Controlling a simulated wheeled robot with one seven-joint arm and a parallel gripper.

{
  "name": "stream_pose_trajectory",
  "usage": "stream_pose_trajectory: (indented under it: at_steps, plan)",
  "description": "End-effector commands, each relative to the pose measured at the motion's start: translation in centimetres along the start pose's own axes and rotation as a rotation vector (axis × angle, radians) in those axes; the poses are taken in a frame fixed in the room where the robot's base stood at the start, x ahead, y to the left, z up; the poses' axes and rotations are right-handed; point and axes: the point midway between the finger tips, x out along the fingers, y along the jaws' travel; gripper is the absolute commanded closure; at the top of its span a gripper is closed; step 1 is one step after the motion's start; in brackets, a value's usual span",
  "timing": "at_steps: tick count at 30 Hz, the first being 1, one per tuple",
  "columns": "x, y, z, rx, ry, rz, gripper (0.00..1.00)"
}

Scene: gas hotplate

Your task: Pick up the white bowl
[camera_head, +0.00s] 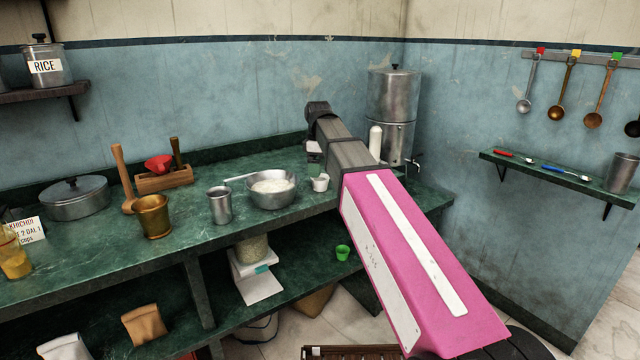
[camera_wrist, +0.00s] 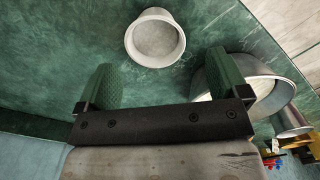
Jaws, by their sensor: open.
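The white bowl (camera_head: 320,183) is small and stands upright on the green counter, just right of the metal bowl (camera_head: 271,190) of white grains. In the wrist view the white bowl (camera_wrist: 155,38) is at the top centre, seen from above. My gripper (camera_wrist: 160,75) is open, its two green fingers apart and empty. The white bowl lies beyond the gap between the fingers, not clasped by them. In the head view my fingers cannot be made out, as my arm stands over the counter.
The metal bowl (camera_wrist: 262,88) is close by the right finger in the wrist view. A metal cup (camera_head: 220,205) and a brass mortar (camera_head: 152,216) stand further left. A steel water dispenser (camera_head: 391,110) and a white bottle (camera_head: 375,142) stand at the back right.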

Motion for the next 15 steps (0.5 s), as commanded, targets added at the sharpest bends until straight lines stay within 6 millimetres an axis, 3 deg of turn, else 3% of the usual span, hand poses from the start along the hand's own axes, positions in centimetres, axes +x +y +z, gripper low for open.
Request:
stream_pose_trajectory:
  at_steps: [10, 15]
  plan:
    - [2.5, 0.2, 0.2, 0.0, 0.0, 0.0, 0.07]
    - [4.8, 0.5, 0.6, 0.0, -0.001, -0.001, 0.07]
